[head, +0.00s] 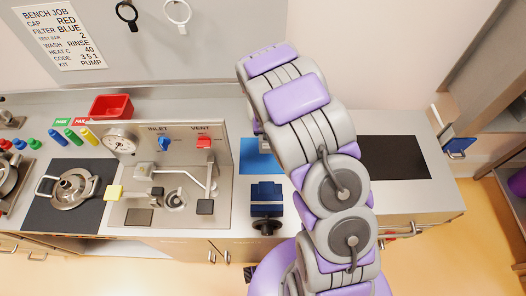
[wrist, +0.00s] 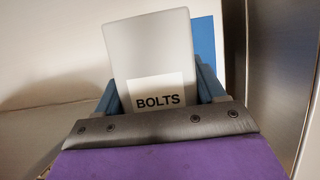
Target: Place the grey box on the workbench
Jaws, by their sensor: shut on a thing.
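The grey box (wrist: 150,48) has a white label reading BOLTS and fills the middle of the wrist view. My gripper (wrist: 162,88) is shut on it, with a blue finger at each side of the box. The box looks upright, slightly tilted in the picture. Its lower part is hidden behind my gripper's dark front edge. The workbench (head: 400,197) shows in the head view, running across the picture. My arm rises in front of it, and neither my gripper nor the box can be made out there.
A blue mat (head: 258,158) and a black mat (head: 395,158) lie on the bench. A blue vise (head: 266,197), a steel valve panel (head: 180,140) and a red bin (head: 111,106) stand left of my arm. Open shelving (head: 495,117) is at right. A dark upright panel (wrist: 285,70) is close beside the box.

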